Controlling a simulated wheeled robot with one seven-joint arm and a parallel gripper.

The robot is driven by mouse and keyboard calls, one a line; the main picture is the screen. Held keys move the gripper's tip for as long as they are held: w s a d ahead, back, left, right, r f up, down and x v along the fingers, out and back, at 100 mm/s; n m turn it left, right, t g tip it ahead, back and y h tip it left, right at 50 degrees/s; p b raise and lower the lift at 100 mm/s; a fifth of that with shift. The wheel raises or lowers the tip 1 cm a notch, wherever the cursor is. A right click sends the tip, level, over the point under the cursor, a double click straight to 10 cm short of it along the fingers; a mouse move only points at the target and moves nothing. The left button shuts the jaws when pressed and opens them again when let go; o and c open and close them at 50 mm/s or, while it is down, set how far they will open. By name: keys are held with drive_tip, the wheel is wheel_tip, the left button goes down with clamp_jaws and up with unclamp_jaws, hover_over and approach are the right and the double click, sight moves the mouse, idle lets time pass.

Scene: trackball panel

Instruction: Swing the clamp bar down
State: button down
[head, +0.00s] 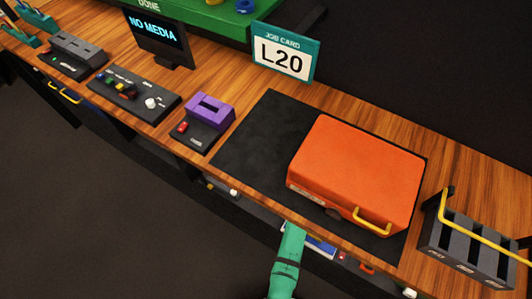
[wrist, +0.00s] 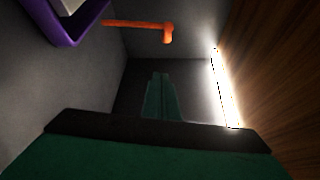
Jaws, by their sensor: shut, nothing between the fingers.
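A yellow bar (head: 484,243), which looks like the clamp bar, runs across a dark grey slotted rack (head: 468,268) at the right end of the bench. Its left end bends upward beside a dark post, and its right end leaves the picture. I cannot tell whether it touches the rack. My gripper (wrist: 160,77) shows in the wrist view as two green fingers, shut together and empty. In the head view, only a teal part of my arm shows at the bench's front edge, left of and well apart from the rack; the fingertips cannot be made out there.
An orange case (head: 358,172) with a yellow handle lies on a dark mat (head: 252,142), left of the rack. A purple-topped device (head: 210,108) and a control panel (head: 130,92) stand farther left.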

drive_tip(key=w+a, duration=0.3)
drive_tip(key=a, duration=0.2)
drive_tip(key=shift+a, duration=0.4)
drive_tip(key=shift+w+r, duration=0.1)
idle(0.4)
